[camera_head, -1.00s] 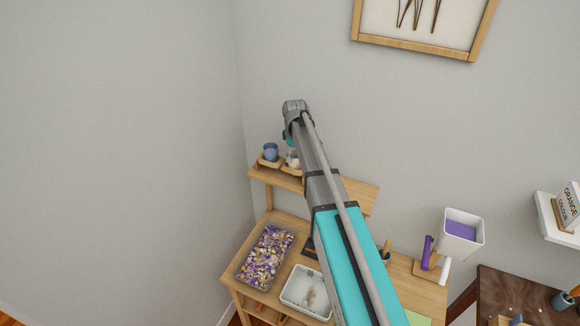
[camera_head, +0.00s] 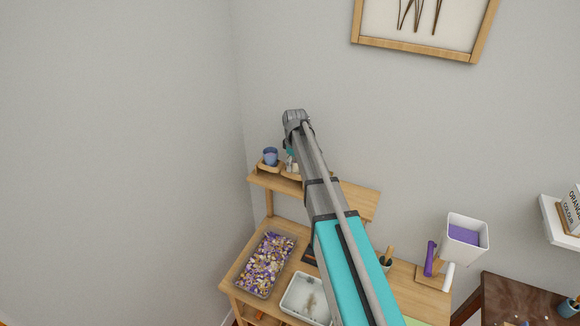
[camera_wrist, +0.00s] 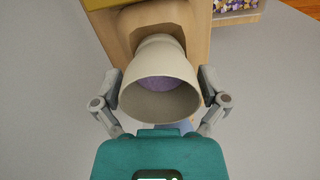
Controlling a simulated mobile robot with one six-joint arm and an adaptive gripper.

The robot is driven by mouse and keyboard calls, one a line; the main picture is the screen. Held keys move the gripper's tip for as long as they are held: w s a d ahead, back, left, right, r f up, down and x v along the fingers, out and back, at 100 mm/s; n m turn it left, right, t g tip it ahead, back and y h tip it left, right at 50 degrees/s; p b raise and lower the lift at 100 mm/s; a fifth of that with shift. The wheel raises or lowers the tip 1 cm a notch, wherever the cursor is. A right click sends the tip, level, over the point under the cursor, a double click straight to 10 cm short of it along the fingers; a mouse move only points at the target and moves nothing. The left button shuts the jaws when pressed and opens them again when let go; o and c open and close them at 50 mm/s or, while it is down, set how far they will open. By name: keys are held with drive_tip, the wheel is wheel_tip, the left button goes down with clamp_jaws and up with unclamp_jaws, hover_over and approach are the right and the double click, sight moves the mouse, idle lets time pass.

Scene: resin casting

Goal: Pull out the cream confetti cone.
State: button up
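The cream cone (camera_wrist: 158,95) sits in a wooden holder (camera_wrist: 116,40) in the wrist view, its wide mouth towards the camera. Something purple shows inside the mouth. My gripper (camera_wrist: 160,88) is open, with one finger on each side of the cone, very close to its sides; contact cannot be told. In the head view, my gripper is largely hidden by my arm, above the small upper shelf (camera_head: 345,198). A little of the cream cone (camera_head: 290,165) shows there beside my arm.
A blue cup (camera_head: 270,156) stands in its own wooden holder left of the cone. Below are a clear bin of purple and cream bits (camera_head: 266,264) and a white tray (camera_head: 305,297). A white container with purple contents (camera_head: 467,233) stands at right.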

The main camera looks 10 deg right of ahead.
drive_tip(key=o, duration=0.4)
drive_tip(key=c, duration=0.7)
drive_tip(key=shift+o, duration=0.2)
drive_tip(key=shift+r+p, duration=0.7)
wheel_tip(320, 180, up, 7)
drive_tip(key=p, duration=0.6)
drive_tip(key=shift+p, duration=0.4)
idle(0.6)
drive_tip(key=shift+f, duration=0.1)
idle(0.3)
